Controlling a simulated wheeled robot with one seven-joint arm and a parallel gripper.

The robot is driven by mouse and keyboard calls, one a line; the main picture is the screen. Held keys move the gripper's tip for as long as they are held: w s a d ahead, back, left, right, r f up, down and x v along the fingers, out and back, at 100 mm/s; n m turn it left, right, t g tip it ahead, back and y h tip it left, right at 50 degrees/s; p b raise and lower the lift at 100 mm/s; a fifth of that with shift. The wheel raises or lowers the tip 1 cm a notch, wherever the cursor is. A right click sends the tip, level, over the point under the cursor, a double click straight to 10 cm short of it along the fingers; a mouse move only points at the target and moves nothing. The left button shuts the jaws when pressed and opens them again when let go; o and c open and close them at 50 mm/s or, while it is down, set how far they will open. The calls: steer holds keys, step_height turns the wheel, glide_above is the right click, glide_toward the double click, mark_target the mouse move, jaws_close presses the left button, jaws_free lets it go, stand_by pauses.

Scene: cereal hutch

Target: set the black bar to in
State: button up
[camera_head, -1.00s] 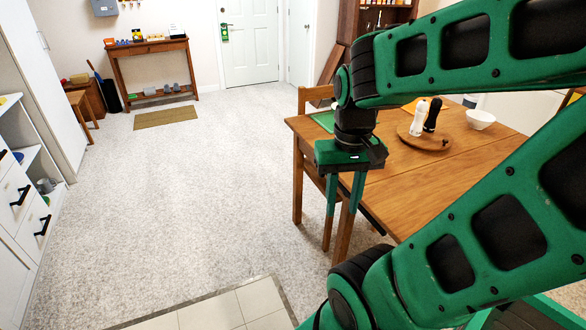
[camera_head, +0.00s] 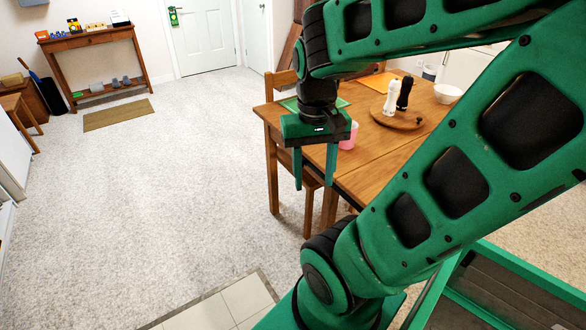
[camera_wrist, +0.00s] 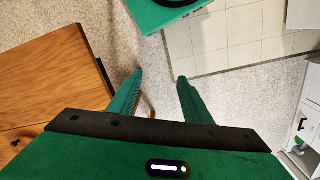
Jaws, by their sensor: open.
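My gripper (camera_head: 315,183) hangs beside the wooden table with its two green fingers apart and nothing between them. In the wrist view my gripper (camera_wrist: 160,76) is also open over bare floor. A black bar handle (camera_wrist: 302,124) shows on a white drawer front at the right edge of the wrist view, well apart from my fingers. I cannot tell from this view whether that drawer is in or out. In the head view only a sliver of the white unit (camera_head: 10,165) shows at the left edge, with no black bar visible.
The wooden table (camera_head: 350,175) stands close by my gripper, with a chair (camera_head: 271,150) at its side. It carries a pink cup (camera_head: 349,136), shakers and a white bowl (camera_head: 447,93). The carpet (camera_head: 150,200) at left is clear. A console table (camera_head: 95,60) stands at the far wall.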

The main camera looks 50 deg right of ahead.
steer(key=w+d+f+m+g+h, duration=0.3)
steer(key=w+d+f+m, duration=0.2)
steer(key=w+f, duration=0.3)
steer(key=w+d+f+m+g+h, duration=0.35)
steer(key=w+d+f+m, duration=0.2)
steer(key=w, duration=0.35)
steer(key=w+d+f+m+t+h, duration=0.2)
steer(key=w+f+m+t+h, duration=0.1)
steer(key=w+f+h, duration=0.9)
steer(key=f+x, duration=0.2)
steer(key=x, duration=0.8)
steer(key=shift+d+y, duration=0.15)
steer(key=shift+y, duration=0.3)
steer(key=shift+s, duration=0.1)
jaws_close()
